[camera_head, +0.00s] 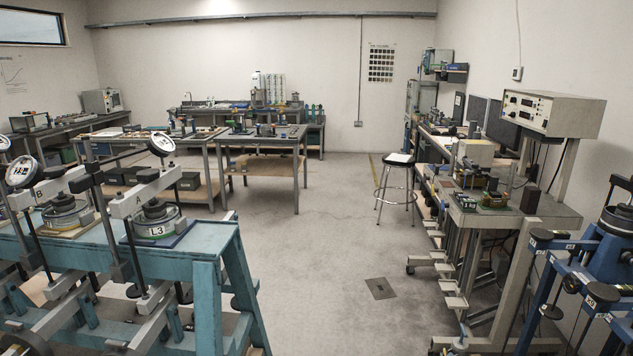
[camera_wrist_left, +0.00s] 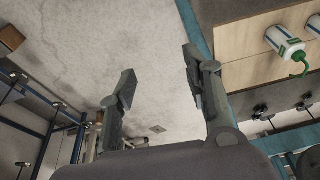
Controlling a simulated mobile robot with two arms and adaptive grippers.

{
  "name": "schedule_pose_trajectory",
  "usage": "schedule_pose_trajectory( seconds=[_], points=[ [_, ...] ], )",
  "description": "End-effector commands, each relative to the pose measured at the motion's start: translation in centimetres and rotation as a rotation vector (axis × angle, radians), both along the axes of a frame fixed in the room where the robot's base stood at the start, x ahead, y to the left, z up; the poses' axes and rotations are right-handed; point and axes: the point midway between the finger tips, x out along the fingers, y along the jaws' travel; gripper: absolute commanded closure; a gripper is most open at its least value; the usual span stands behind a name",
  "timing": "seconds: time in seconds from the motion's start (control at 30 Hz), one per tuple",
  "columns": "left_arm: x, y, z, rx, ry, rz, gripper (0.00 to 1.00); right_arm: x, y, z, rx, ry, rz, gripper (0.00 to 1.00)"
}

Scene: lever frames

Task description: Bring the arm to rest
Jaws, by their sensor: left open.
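My left gripper (camera_wrist_left: 158,86) shows in the left wrist view, its two dark fingers spread apart with only grey floor between them. It touches nothing that I can see. My grippers do not show in the head view. In the head view a teal bench (camera_head: 205,243) at the lower left carries lever frames. The nearer frame has a pale beam (camera_head: 147,193) marked A and a cell marked L3 (camera_head: 158,230). Another beam marked B (camera_head: 45,188) stands to its left. Round dial gauges (camera_head: 161,144) rise above them.
A blue frame (camera_head: 612,250) stands at the right edge, beside a bench with a grey instrument box (camera_head: 550,112). A stool (camera_head: 398,172) stands mid-right. The middle floor (camera_head: 320,260) is clear. A white bottle with green trim (camera_wrist_left: 285,42) shows near a wooden board (camera_wrist_left: 245,70).

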Motion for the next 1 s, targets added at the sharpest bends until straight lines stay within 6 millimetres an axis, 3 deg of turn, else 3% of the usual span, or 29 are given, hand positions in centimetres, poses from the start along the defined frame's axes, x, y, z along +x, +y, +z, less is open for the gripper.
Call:
schedule_pose_trajectory(
  seconds=[0.17,0.27,0.47,0.6,0.8,1.0],
  points=[
    [-0.3,-0.1,-7.0,0.003,0.032,-0.004,0.55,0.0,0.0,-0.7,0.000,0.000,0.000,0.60],
    [-1.2,0.0,-12.3,0.005,0.053,-0.008,0.55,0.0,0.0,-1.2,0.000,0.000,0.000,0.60],
    [-5.1,0.5,-22.5,0.009,0.096,-0.016,0.55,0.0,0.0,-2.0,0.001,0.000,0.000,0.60],
    [-9.2,1.2,-28.5,0.013,0.126,-0.024,0.55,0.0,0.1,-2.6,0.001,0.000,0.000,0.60],
    [-15.5,2.3,-34.2,0.018,0.160,-0.032,0.55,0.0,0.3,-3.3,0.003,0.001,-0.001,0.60],
    [-19.3,3.1,-36.4,0.022,0.177,-0.038,0.55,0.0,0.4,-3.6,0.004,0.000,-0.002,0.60]
  ],
)
